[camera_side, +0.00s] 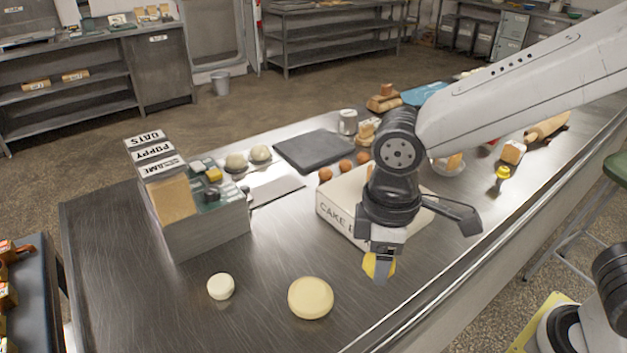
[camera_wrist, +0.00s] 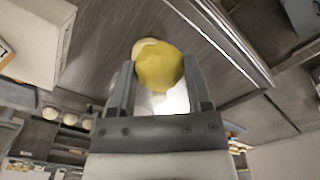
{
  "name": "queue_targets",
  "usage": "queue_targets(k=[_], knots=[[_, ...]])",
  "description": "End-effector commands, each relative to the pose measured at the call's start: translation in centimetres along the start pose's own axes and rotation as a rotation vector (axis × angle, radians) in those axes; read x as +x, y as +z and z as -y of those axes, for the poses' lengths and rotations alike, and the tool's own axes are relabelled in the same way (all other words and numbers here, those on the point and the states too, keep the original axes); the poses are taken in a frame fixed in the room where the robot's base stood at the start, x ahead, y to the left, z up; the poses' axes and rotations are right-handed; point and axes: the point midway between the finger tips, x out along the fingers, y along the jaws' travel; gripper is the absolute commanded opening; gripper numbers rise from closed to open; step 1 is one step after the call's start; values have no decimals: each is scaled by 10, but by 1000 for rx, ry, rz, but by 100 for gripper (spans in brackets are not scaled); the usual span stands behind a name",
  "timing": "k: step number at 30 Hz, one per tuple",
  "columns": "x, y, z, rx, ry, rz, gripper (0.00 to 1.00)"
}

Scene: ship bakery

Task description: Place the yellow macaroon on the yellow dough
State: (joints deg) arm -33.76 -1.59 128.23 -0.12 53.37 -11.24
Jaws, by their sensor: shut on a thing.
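The yellow macaroon (camera_side: 370,264) is held in my gripper (camera_side: 383,262), above the table beside the white cake box. In the wrist view the macaroon (camera_wrist: 160,66) sits between the two fingers of my gripper (camera_wrist: 160,82). The yellow dough (camera_side: 310,298) is a flat, pale yellow round lying on the metal table, to the left of and below my gripper in the side view. In the wrist view a pale edge (camera_wrist: 143,46) shows behind the macaroon; I cannot tell surely that it is the dough.
A smaller cream-coloured round (camera_side: 221,286) lies left of the dough. The white cake box (camera_side: 338,213) stands close behind my gripper. A grey bin (camera_side: 207,236) with labelled packets stands at the left. The table around the dough is clear.

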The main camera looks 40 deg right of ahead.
Motion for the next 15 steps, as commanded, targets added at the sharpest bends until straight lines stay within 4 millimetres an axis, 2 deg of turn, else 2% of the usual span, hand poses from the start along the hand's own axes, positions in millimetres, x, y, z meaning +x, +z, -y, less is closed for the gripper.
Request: queue_targets(k=[15], knots=[[28, -58, -22, 2, 0, 2, 35]])
